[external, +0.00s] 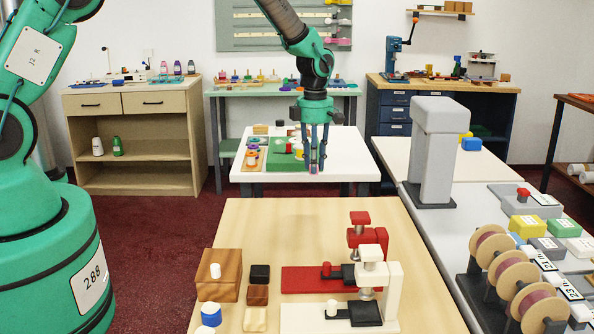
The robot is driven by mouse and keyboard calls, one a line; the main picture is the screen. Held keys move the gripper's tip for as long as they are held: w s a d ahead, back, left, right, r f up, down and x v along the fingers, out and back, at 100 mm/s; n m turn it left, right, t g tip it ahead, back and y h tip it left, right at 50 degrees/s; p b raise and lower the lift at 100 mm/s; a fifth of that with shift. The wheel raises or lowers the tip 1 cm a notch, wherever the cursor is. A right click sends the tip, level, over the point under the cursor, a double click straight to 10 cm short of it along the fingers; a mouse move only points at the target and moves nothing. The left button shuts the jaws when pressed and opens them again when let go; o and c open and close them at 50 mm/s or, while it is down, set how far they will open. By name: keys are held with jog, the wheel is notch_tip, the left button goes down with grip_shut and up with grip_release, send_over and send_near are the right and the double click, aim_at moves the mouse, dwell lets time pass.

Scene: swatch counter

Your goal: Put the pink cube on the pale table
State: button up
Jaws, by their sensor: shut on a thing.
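My gripper (316,165) points straight down in the middle of the external view, over the near edge of the small white table (350,168). It is shut on a small pink cube (315,169), which shows only partly between the fingertips. I cannot tell whether the cube touches the tabletop or hangs just above or in front of it. The pale table could be this white one or the pale wood table (240,225) in front; the picture does not settle which.
A green board (283,160) and coloured pieces lie left of my gripper on the white table. Red and white presses (362,272) and a brown wooden block (218,275) stand on the wood table. A grey column (433,155) stands at right. The white table's right side is bare.

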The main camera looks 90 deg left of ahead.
jog(key=shift+o, duration=0.2)
jog(key=s+d+m+b, duration=0.2)
jog(key=d+b, duration=0.1)
jog(key=d, duration=1)
jog(key=s+d+m+b, duration=0.2)
jog(key=s+d+b, duration=0.1)
jog(key=d, duration=0.8)
jog(key=shift+s+d+f, duration=0.25)
jog(key=shift+s+f, duration=0.2)
jog(key=shift+s, duration=0.45)
jog(key=shift+r+m+p, duration=0.1)
jog(key=shift+m+p, duration=0.35)
jog(key=shift+m, duration=0.05)
jog(key=shift+w, duration=0.1)
jog(key=shift+f, duration=0.25)
jog(key=b, duration=0.1)
send_over(292, 254)
jog(key=shift+f, duration=3)
